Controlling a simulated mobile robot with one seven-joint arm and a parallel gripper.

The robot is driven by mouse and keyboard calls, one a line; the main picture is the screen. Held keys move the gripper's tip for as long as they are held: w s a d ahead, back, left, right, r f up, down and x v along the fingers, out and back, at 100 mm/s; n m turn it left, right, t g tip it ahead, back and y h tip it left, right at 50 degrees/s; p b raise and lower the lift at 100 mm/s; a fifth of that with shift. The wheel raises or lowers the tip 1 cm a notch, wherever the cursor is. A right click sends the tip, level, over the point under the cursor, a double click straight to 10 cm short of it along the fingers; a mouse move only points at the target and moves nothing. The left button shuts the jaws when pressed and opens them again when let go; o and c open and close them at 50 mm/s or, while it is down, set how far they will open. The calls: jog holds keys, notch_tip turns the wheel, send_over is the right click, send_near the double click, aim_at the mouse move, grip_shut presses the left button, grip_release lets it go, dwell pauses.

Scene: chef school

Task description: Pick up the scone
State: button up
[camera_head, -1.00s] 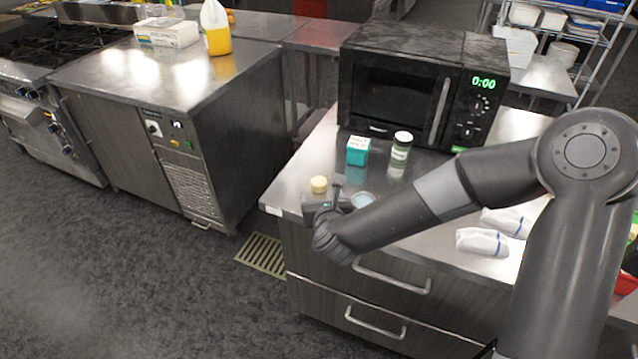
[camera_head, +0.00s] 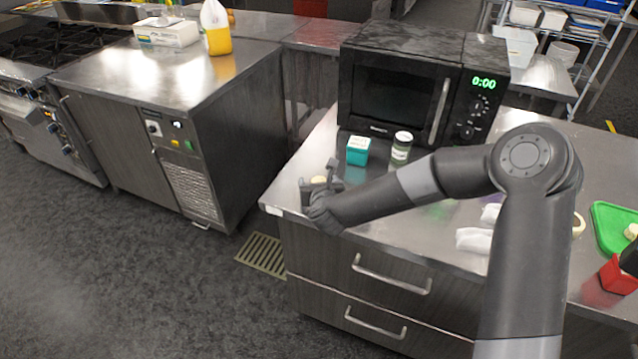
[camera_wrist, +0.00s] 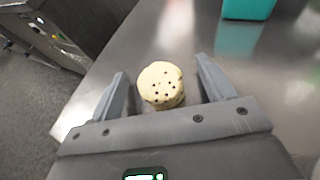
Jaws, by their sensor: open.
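The scone (camera_wrist: 161,84) is small, round and pale yellow with dark specks on top. It sits on the metal counter near its left corner. In the wrist view my gripper (camera_wrist: 160,88) is open, with one finger on each side of the scone and a gap on both sides. In the head view my gripper (camera_head: 320,184) is at the counter's left corner and hides most of the scone (camera_head: 318,179).
A teal box (camera_head: 357,151) and a lidded glass jar (camera_head: 401,148) stand behind the gripper, before a black microwave (camera_head: 410,88). White cloths (camera_head: 474,239), a green tray (camera_head: 612,226) and a red container (camera_head: 619,276) lie to the right. The counter's edge is close.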

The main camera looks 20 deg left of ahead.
aim_at(319, 178)
jog(key=shift+c, duration=0.5)
jog(key=c, duration=1)
jog(key=shift+o, duration=0.2)
jog(key=shift+r, duration=0.1)
jog(key=shift+r, duration=0.5)
notch_tip(319, 178, up, 3)
jog(key=shift+f, duration=0.1)
jog(key=w+d+r, duration=0.1)
jog(key=d+r, duration=0.6)
jog(key=d, duration=0.4)
jog(key=shift+d, duration=0.35)
